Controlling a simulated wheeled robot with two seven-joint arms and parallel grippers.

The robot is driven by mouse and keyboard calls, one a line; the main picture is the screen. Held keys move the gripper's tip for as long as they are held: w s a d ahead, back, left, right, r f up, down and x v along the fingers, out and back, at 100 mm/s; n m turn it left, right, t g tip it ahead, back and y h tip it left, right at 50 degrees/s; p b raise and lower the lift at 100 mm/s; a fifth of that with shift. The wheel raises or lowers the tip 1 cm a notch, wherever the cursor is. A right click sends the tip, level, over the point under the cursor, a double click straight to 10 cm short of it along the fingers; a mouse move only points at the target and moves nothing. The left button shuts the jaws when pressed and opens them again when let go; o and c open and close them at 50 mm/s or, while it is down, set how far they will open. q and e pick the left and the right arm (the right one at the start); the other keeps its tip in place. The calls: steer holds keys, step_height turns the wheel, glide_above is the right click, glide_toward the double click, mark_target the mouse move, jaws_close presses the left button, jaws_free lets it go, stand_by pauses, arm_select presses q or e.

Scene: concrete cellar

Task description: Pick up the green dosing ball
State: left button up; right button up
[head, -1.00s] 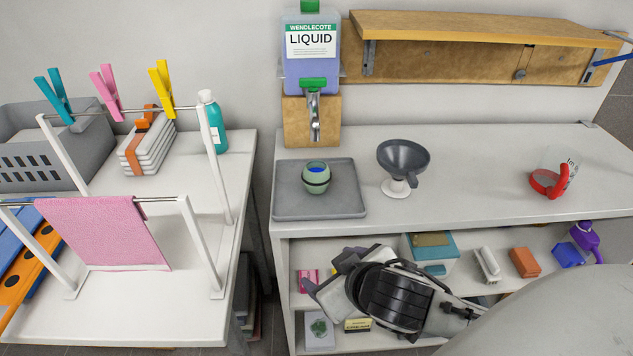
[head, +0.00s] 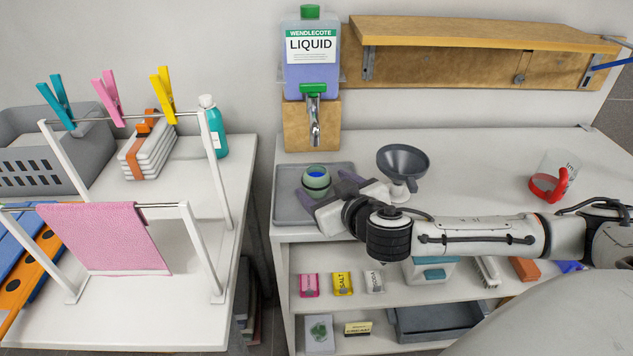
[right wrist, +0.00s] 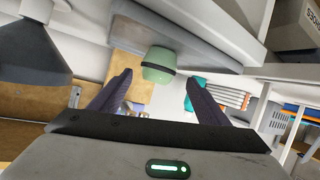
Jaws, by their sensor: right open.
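The green dosing ball (head: 316,178), pale green with a dark band and a blue inside, sits upright on the grey tray (head: 290,212) below the liquid dispenser. My right gripper (head: 324,194) is at the tray's right front side, open and empty, its dark fingers pointing at the ball. In the right wrist view the ball (right wrist: 158,62) lies just beyond and between the two spread fingertips (right wrist: 159,78), with a gap on each side. My left gripper is out of view.
The dispenser (head: 312,65) with its tap stands behind the tray. A grey funnel (head: 402,160) on a white stand is close beside my right gripper. A shelf with small boxes is below the counter.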

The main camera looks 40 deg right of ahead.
mark_target(321, 184)
steer(key=x, duration=0.4)
steer(key=shift+w+d+f, duration=0.1)
steer(key=shift+d+f, duration=0.1)
steer(key=shift+f, duration=0.2)
steer(key=c, duration=1.3)
steer(key=shift+r, duration=0.1)
